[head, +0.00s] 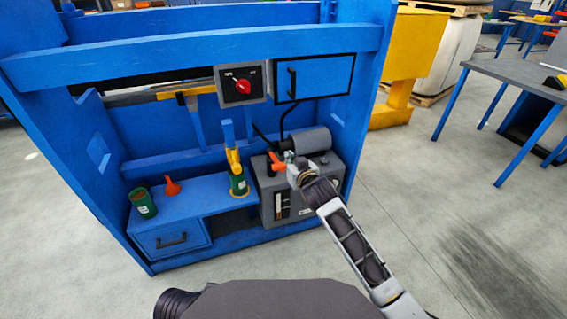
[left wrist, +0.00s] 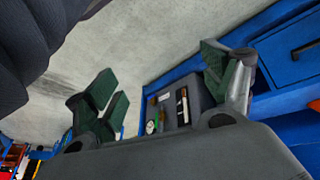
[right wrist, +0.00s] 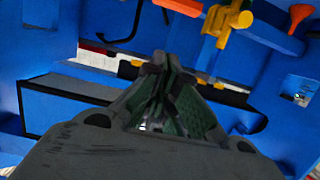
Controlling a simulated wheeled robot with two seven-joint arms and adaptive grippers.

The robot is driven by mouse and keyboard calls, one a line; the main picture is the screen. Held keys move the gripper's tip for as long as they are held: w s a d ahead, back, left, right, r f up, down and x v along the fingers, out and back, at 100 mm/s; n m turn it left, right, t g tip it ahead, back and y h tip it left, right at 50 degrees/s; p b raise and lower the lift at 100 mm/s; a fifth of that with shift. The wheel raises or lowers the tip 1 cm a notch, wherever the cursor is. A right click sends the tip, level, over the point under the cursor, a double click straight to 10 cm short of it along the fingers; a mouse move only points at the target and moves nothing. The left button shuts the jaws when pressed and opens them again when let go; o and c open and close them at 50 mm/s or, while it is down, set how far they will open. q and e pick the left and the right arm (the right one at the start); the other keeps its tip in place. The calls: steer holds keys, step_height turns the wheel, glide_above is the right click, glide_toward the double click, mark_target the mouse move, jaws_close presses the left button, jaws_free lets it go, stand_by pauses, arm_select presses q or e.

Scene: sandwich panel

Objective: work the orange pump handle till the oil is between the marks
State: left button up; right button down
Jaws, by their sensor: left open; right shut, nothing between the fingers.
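The grey pump unit (head: 325,170) stands at the right end inside the blue frame, with a gauge window (head: 279,206) on its front. The oil level is too small to read. The window also shows in the left wrist view (left wrist: 183,106). The orange pump handle (head: 276,160) shows just left of my right gripper (head: 291,169); in the right wrist view the handle (right wrist: 182,6) is at the top edge, beyond the fingertips (right wrist: 166,72). My right gripper is shut and empty; contact with the handle is not visible. My left gripper (left wrist: 165,88) is open and empty, with the pump unit showing between its fingers.
A panel with a red knob (head: 243,86) hangs above. Open floor lies to the right.

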arm_select(q)
step_height(320, 180, down, 10)
steer(key=d+n+t+h+b, duration=0.1)
steer(key=d+b, duration=0.1)
steer(key=b, duration=0.2)
steer(key=shift+w+t, duration=0.25)
steer(key=shift+t, duration=0.15)
arm_select(e)
steer(key=w+a+f, duration=0.2)
steer(key=w+f, duration=0.3)
steer(key=w, duration=0.1)
steer(key=shift+w+f, duration=0.35)
steer(key=shift+f, duration=0.05)
arm_select(q)
steer(key=shift+d, duration=0.1)
arm_select(e)
steer(key=shift+a, duration=0.1)
